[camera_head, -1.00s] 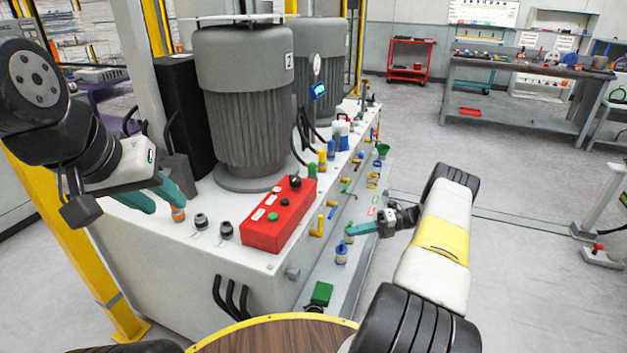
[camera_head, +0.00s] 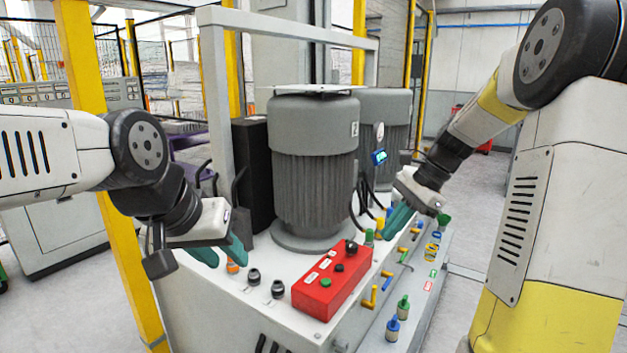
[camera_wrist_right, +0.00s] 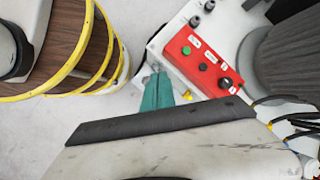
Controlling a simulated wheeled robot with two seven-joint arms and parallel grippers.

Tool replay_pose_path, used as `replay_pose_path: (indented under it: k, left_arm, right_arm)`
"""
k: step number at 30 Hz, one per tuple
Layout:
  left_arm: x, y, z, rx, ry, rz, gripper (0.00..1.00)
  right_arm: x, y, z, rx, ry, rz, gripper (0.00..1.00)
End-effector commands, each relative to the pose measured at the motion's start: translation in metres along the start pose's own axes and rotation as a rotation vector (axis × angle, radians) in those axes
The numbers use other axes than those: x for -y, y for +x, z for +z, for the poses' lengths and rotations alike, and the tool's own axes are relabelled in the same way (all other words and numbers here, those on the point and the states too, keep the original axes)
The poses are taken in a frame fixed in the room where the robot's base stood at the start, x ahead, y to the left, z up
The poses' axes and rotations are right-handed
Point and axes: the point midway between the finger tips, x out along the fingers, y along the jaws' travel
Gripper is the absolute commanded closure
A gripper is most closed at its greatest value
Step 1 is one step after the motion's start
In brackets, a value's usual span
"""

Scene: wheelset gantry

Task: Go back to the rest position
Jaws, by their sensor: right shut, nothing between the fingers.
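My left gripper (camera_head: 224,258) has teal fingers, spread apart, at the left end of the machine top in the head view. The tips are near a small orange-topped fitting (camera_head: 232,267); I cannot tell whether they touch it. My right gripper (camera_head: 388,233) is shut and empty, pointing down over the right side of the machine in the head view. Its teal fingers (camera_wrist_right: 157,104) lie together in the right wrist view, in front of the red control box (camera_wrist_right: 203,60). The same red box (camera_head: 325,285) sits between the two grippers in the head view.
A large grey motor (camera_head: 313,165) stands on the machine behind the red box, with a second motor (camera_head: 391,110) behind it. Black knobs (camera_head: 278,289), yellow handles (camera_head: 371,297) and bottle-like fittings (camera_head: 393,328) line the front and right. A yellow post (camera_head: 133,270) stands left.

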Motion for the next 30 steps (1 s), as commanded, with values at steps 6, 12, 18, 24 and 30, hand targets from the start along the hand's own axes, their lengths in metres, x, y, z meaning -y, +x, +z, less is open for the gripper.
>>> replay_pose_path:
  k: [6,12,18,24,30]
  left_arm:
    - [0.000,0.000,0.000,0.000,0.000,0.000,0.64]
    - [0.000,0.000,0.000,0.000,0.000,0.000,0.64]
    - [0.000,0.000,0.000,0.000,0.000,0.000,0.64]
    - [0.000,0.000,0.000,0.000,0.000,0.000,0.64]
    - [0.000,0.000,0.000,0.000,0.000,0.000,0.64]
  right_arm:
    - [-0.048,-0.032,0.065,-0.213,-0.462,-0.033,1.00]
    - [-0.098,-0.043,0.103,-0.406,-0.878,-0.041,1.00]
    - [-0.135,-0.043,0.122,-0.564,-1.197,-0.035,1.00]
    - [-0.150,-0.041,0.127,-0.632,-1.329,-0.025,1.00]
    - [-0.150,-0.041,0.127,-0.636,-1.338,-0.023,1.00]
